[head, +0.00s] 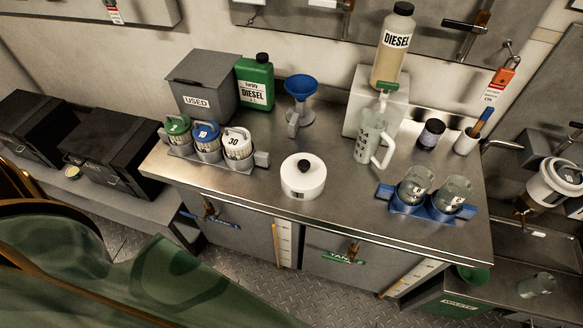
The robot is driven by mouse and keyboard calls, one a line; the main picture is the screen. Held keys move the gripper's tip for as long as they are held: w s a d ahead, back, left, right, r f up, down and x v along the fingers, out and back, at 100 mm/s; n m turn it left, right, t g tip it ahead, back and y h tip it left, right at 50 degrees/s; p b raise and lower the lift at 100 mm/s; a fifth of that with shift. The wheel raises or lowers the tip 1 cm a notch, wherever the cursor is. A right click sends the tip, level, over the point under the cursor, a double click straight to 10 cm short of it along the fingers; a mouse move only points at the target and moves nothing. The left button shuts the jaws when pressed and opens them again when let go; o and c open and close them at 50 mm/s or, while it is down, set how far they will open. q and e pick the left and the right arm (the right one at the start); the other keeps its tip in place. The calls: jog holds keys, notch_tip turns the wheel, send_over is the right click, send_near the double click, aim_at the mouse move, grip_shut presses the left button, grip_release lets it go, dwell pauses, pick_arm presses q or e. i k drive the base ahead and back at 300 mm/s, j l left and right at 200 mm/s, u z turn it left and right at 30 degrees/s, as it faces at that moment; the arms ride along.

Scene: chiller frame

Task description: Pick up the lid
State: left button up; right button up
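A squat white round piece with a black knob on top (303,182) stands upright near the front middle of the steel worktop (340,205). It looks like a lid, or a small pot with a lid on it; I cannot tell which. A small dark mark shows low on its front side. Nothing touches it, and there is bare steel around it. Neither of my grippers is in view.
A rack of jars with green, blue and white tops (208,145) stands left. A clear jug (374,140) stands behind right, and a blue holder with two glass jars (425,200) at right. A blue funnel (300,92) and green diesel can (255,82) stand behind.

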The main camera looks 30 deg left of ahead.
aim_at(304, 175)
jog(key=i+u, duration=0.25)
jog(key=u, duration=0.2)
jog(key=i+u, duration=0.2)
jog(key=u, duration=0.25)
jog(key=z, duration=2.05)
jog(key=j+u, duration=0.1)
jog(key=u, duration=0.3)
jog(key=k+j+u, duration=0.15)
jog(key=u, duration=0.25)
jog(key=j+u, duration=0.1)
jog(key=u, duration=0.25)
jog(key=j+u, duration=0.15)
jog(key=u, duration=0.25)
